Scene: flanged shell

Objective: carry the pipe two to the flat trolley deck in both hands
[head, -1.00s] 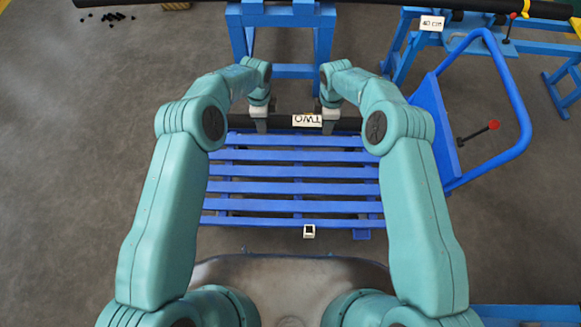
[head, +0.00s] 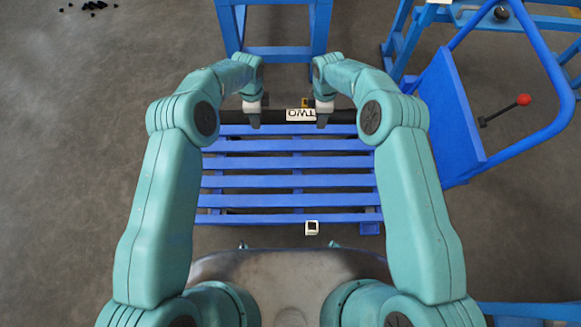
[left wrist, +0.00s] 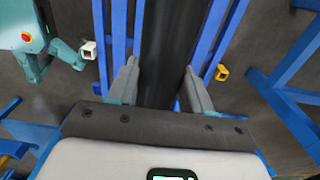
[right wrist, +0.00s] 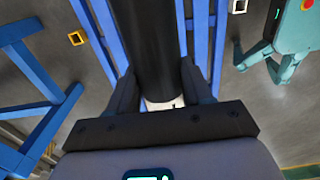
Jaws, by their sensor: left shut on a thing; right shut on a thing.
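The black pipe two (head: 275,117) lies crosswise in the head view, with a white TWO tag (head: 301,115) on it. My left gripper (head: 253,118) and right gripper (head: 323,117) are both shut on it, one on each side of its middle. The pipe also shows between the fingers in the left wrist view (left wrist: 172,45) and the right wrist view (right wrist: 148,45). The blue slatted trolley deck (head: 285,181) lies on my side of it. The pipe appears along the deck's far edge; I cannot tell the height gap. My arms hide the pipe's ends.
The trolley's blue panel and push handle (head: 565,75) stand at the right, with a red-knobbed lever (head: 523,100) near them. A blue trestle (head: 272,55) stands beyond the pipe. A small white square block (head: 312,228) is at the deck's near edge.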

